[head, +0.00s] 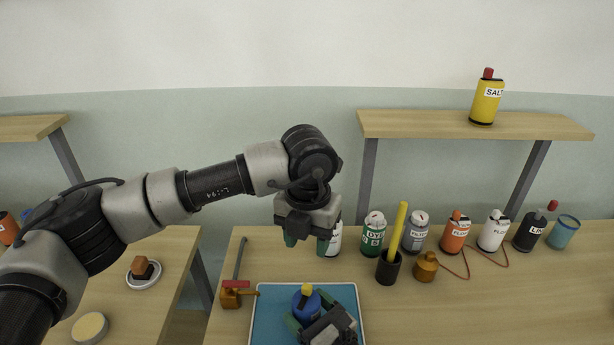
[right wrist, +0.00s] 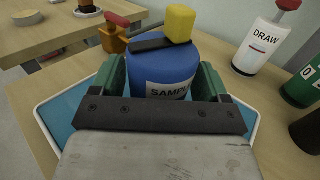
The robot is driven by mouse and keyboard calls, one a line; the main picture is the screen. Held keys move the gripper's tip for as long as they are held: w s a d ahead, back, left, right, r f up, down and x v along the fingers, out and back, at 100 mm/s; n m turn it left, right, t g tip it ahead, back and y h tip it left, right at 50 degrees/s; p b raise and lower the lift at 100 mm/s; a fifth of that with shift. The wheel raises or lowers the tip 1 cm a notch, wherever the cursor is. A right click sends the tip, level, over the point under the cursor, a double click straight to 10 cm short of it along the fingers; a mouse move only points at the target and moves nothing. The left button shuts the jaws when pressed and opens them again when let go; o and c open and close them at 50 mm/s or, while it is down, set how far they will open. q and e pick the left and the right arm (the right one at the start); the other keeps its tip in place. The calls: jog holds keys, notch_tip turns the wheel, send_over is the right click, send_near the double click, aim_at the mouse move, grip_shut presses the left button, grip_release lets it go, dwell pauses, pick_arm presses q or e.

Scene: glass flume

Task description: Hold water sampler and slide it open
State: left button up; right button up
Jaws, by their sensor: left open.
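The water sampler (head: 306,305) is a blue cylinder with a yellow knob on top, over the blue tray. In the right wrist view the sampler (right wrist: 165,72) shows a partly hidden label "SAMPL" and a dark bar under the yellow knob (right wrist: 180,23). My right gripper (head: 318,318) has a green finger on each side of the sampler, seemingly touching it; the wrist view shows the same gripper (right wrist: 161,82) closed around its body. My left gripper (head: 306,243) is open and empty, pointing down, higher up and behind the sampler, in front of part of a white bottle.
The tray (head: 262,320) has a white rim. A red-and-orange tool (head: 233,295) lies left of it. The white "DRAW" bottle (right wrist: 264,45), green bottle (head: 374,238), black cup (head: 388,270) and several other bottles stand right. A shelf (head: 420,125) holds a yellow "SALT" bottle (head: 486,100). The table's front right is clear.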

jog(key=shift+o, duration=1.1)
